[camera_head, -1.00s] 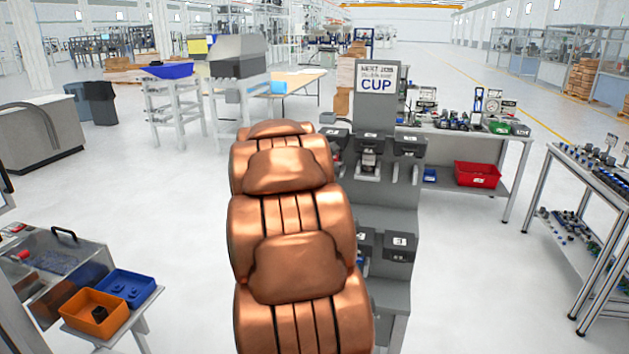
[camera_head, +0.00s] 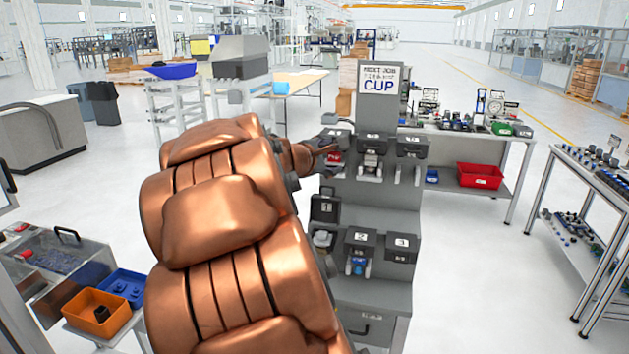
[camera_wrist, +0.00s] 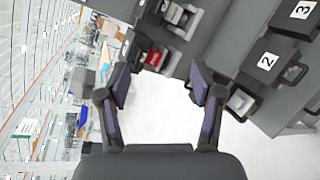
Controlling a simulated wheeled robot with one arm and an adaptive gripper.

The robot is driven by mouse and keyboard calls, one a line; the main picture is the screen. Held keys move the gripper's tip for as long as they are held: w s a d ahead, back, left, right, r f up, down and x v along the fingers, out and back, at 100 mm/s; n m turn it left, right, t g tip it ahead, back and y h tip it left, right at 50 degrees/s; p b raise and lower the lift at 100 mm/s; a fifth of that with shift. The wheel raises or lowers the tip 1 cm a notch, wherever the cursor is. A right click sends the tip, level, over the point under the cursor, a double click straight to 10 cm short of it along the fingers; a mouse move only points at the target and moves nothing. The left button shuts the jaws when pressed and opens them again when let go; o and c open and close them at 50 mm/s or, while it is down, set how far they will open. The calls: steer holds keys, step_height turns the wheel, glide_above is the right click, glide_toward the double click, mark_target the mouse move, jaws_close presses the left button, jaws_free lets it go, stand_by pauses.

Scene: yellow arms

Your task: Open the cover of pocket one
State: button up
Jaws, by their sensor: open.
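The pocket one cover (camera_head: 325,208) is a dark panel marked 1 on the left of the grey stand's lower row. It looks raised, standing above a pale open fitting (camera_head: 322,239). The pocket two cover (camera_head: 361,239) is down above a blue part and also shows in the wrist view (camera_wrist: 267,62). The pocket three cover (camera_head: 401,245) is down too. My gripper (camera_wrist: 162,75) is open and empty, its two dark fingers spread apart. In the head view my arm reaches to the stand's upper left, and the fingertips are hard to make out there.
The grey stand (camera_head: 376,105) carries a CUP sign and an upper row of dark covers. A drawer (camera_head: 372,326) is at its base. A bench with a red bin (camera_head: 480,176) stands behind to the right. Orange (camera_head: 100,312) and blue bins are at left. Floor right of the stand is clear.

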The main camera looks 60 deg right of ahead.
steer(key=shift+s+a+r+m, duration=0.2)
steer(key=shift+r+m, duration=0.1)
steer(key=shift+m, duration=0.1)
